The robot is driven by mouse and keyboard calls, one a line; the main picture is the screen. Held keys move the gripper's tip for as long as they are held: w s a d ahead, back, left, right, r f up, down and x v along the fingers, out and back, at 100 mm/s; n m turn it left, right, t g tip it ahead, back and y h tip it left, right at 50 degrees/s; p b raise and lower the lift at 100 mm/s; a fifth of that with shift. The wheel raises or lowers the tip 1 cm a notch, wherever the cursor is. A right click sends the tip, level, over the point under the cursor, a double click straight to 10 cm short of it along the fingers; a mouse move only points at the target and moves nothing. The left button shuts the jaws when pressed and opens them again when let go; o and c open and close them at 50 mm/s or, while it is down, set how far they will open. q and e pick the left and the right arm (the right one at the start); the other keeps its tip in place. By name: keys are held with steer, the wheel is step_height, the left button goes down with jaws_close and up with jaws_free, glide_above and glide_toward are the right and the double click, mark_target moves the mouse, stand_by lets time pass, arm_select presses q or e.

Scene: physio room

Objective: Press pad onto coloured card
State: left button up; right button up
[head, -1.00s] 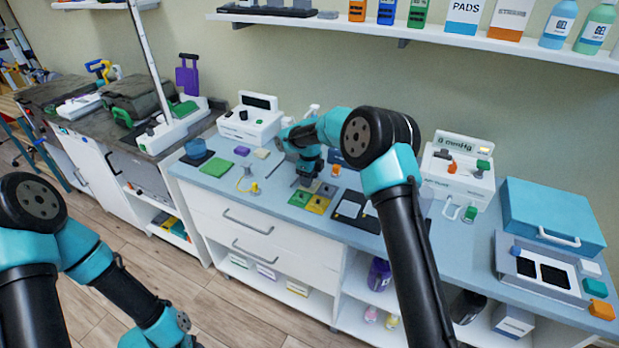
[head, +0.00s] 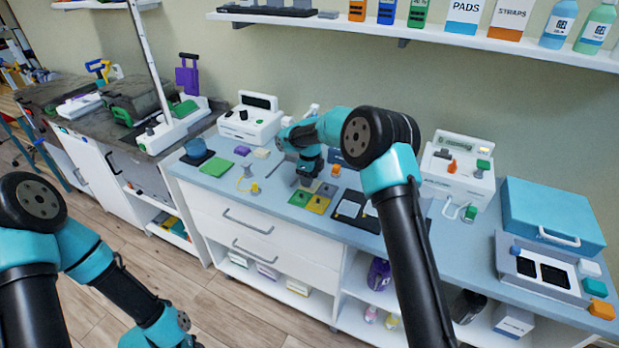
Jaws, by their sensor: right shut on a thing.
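The coloured card (head: 317,205) lies on the blue-grey counter, with yellow, green and grey squares showing. My right gripper (head: 307,180) points down over the card's back edge. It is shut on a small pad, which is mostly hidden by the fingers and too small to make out. I cannot tell whether the pad touches the card. My left arm comes in at the lower left, and its gripper is out of the picture.
A dark tray (head: 356,212) lies just right of the card. A yellow-tipped cable piece (head: 253,188) and a green pad (head: 217,167) lie to the left. A white gauge unit (head: 457,172) and a teal case (head: 552,215) stand to the right. A shelf (head: 420,38) runs above.

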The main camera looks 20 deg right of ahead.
steer(key=shift+f, duration=0.7)
stand_by(2.4)
steer(key=shift+r, duration=0.15)
stand_by(1.8)
steer(key=o, duration=0.8)
steer(key=shift+o, duration=0.2)
steer(key=shift+r, duration=0.15)
steer(key=shift+r, duration=3.4)
